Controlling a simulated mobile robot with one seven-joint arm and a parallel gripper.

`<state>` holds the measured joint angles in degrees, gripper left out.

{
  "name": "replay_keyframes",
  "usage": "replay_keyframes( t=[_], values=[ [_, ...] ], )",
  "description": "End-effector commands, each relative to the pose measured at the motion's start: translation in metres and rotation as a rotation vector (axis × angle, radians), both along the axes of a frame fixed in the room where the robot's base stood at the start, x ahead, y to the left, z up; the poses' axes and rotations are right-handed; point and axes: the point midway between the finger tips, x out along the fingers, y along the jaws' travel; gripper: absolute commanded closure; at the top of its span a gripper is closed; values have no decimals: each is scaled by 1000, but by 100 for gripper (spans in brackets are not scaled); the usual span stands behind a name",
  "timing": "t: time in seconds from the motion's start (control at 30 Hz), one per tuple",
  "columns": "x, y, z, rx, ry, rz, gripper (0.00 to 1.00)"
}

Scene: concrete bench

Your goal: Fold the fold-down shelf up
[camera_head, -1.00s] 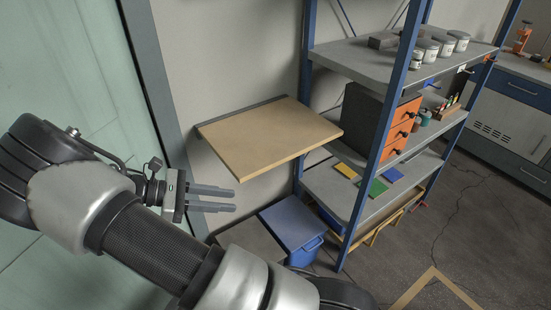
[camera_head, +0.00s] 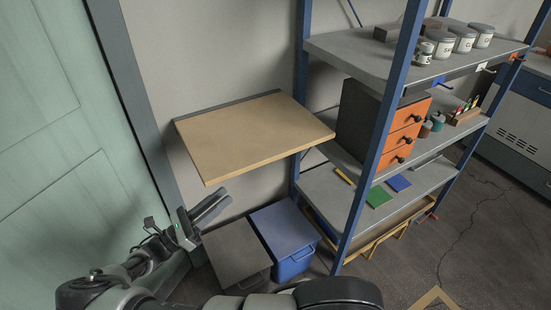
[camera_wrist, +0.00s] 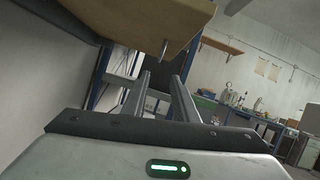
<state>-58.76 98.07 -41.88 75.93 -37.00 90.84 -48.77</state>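The fold-down shelf (camera_head: 250,135) is a light wooden board fixed to the wall along its dark back edge. It stands out level from the wall, folded down. In the wrist view its underside and edge (camera_wrist: 160,18) fill the upper middle, above my fingers, with a small metal piece (camera_wrist: 165,48) hanging below it. My gripper (camera_head: 226,197) is below the shelf's front left corner, apart from it. Its two fingers (camera_wrist: 162,76) are spread with nothing between them. Most of the shelf's underside is hidden in the head view.
A blue-framed rack (camera_head: 375,150) stands right of the shelf, holding jars and an orange drawer unit (camera_head: 402,128). A blue bin (camera_head: 285,238) and a grey-topped box (camera_head: 235,250) sit on the floor below. A green door (camera_head: 60,120) is at left.

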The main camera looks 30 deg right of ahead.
Motion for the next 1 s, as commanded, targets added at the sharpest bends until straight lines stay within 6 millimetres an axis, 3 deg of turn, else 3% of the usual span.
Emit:
replay_keyframes(
  t=[0.17,0.7,1.0],
  values=[
    [2,-14,7,-4,-1,0,74],
    [13,-119,49,-4,0,-1,74],
    [18,-155,63,-2,0,1,74]
  ],
)
